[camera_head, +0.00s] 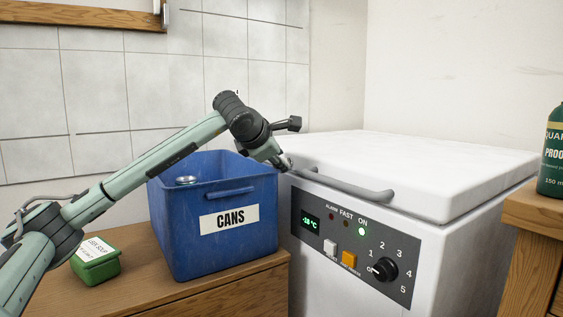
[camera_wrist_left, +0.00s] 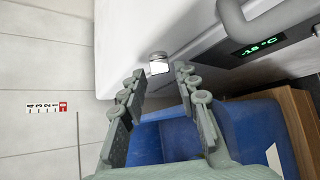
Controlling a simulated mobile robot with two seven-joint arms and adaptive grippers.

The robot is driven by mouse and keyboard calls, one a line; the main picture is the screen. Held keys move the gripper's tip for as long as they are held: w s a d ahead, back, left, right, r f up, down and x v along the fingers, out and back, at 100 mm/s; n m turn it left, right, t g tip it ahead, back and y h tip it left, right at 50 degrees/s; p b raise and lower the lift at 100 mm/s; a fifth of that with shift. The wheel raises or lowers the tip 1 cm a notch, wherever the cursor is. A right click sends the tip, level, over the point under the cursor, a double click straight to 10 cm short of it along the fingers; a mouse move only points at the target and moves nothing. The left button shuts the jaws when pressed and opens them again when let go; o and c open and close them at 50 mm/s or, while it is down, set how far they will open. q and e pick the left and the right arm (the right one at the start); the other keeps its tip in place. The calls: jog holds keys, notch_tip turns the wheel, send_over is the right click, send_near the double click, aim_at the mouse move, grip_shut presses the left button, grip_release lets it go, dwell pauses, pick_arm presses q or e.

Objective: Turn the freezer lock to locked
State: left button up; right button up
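The white chest freezer (camera_head: 430,160) stands at the right, lid closed, with a grey bar handle (camera_head: 345,185) along its front. A small silvery lock (camera_wrist_left: 158,64) shows on the freezer in the left wrist view, near the lid's edge. Which way the lock is turned cannot be told. My left gripper (camera_head: 285,162) is at the freezer's left front corner, above the blue bin. In the left wrist view its two fingers (camera_wrist_left: 162,80) are apart, with the lock just beyond and between the tips. Nothing is held. My right gripper is not in view.
A blue bin labelled CANS (camera_head: 185,240) stands on a wooden cabinet (camera_head: 235,285), close below my left gripper. A small green box (camera_head: 95,265) is left of it. The freezer's control panel (camera_head: 335,270) has a dial and buttons. A green bottle (camera_head: 551,165) stands far right.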

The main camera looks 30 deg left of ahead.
pick_arm(q)
jog(key=shift+w+a+f, duration=0.15)
jog(key=shift+w+f, duration=0.2)
jog(key=shift+w, duration=0.25)
grip_shut()
